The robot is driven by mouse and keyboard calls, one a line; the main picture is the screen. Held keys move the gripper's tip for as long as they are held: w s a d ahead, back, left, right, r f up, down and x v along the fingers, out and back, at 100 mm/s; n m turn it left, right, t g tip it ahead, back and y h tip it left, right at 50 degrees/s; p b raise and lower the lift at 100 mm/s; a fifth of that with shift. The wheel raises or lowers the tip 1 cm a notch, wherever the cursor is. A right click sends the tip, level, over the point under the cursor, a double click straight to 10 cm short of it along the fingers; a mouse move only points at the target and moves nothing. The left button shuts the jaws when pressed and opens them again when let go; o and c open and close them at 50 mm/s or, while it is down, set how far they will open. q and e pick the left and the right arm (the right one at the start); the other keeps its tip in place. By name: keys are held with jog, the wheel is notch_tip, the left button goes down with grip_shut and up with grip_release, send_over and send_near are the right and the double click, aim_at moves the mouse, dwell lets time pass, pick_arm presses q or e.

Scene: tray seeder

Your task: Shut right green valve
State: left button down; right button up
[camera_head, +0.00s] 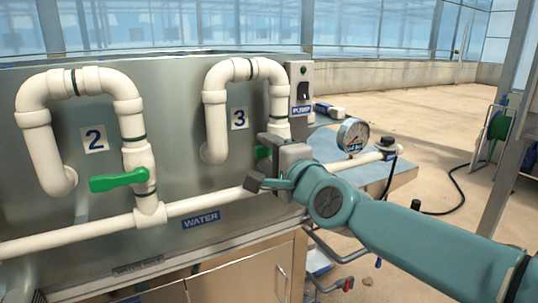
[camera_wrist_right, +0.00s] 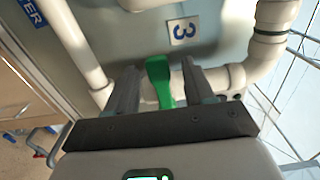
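The right green valve handle sits on the white pipe below the number 3 plate. In the head view only a bit of the handle (camera_head: 262,152) shows to the left of my right gripper (camera_head: 264,161), which hides the rest of the valve. In the right wrist view the green handle (camera_wrist_right: 158,72) lies between the two grey fingers of my right gripper (camera_wrist_right: 162,80), with a visible gap on each side. The gripper is open. The handle appears to stick out across its pipe. My left gripper is not in view.
A second green handle (camera_head: 118,180) sits on the pipe by the number 2 plate (camera_head: 95,138). A horizontal white pipe (camera_head: 205,203) runs below both valves. A pressure gauge (camera_head: 352,135) and a pump switch box (camera_head: 301,88) are close to my right gripper.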

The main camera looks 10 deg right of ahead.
jog(key=v, duration=1.6)
jog(key=shift+s+p, duration=0.2)
jog(key=shift+p, duration=0.1)
jog(key=shift+d, duration=0.1)
